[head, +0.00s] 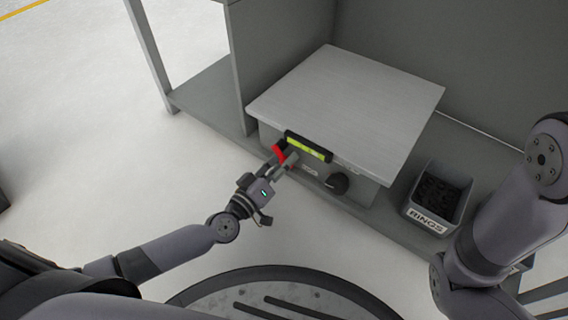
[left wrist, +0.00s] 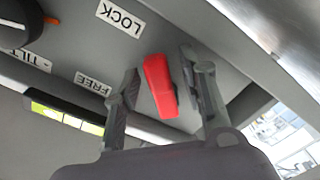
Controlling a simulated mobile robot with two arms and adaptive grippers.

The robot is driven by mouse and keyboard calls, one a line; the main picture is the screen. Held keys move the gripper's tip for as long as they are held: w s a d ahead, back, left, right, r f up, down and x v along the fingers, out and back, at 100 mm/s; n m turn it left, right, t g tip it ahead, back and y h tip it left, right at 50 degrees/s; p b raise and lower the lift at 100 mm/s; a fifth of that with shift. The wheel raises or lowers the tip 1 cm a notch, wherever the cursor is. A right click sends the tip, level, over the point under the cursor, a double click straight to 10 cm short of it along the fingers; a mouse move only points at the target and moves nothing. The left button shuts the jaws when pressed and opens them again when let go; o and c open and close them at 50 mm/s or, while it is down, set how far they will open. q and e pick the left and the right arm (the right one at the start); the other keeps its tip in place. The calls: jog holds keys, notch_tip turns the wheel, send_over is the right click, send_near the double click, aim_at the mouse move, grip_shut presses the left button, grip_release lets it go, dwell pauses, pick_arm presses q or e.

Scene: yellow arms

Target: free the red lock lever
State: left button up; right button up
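The red lock lever (head: 278,152) is on the front face of the grey box with the pale top (head: 350,100), beside the yellow-green handle strip (head: 308,148). In the left wrist view the red lever (left wrist: 160,87) stands between the two fingers of my left gripper (left wrist: 161,65), with a visible gap on each side. The left gripper (head: 284,160) is open around it. A LOCK label (left wrist: 122,18) and a FREE label (left wrist: 93,84) are on the panel; I cannot tell which one the lever points to. My right gripper is out of view.
A black knob (head: 337,183) sits on the front face, right of the lever. Grey panels rise behind the box.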

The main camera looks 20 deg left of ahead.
pick_arm(q)
jog(key=shift+w, duration=0.15)
grip_shut()
dwell(0.4)
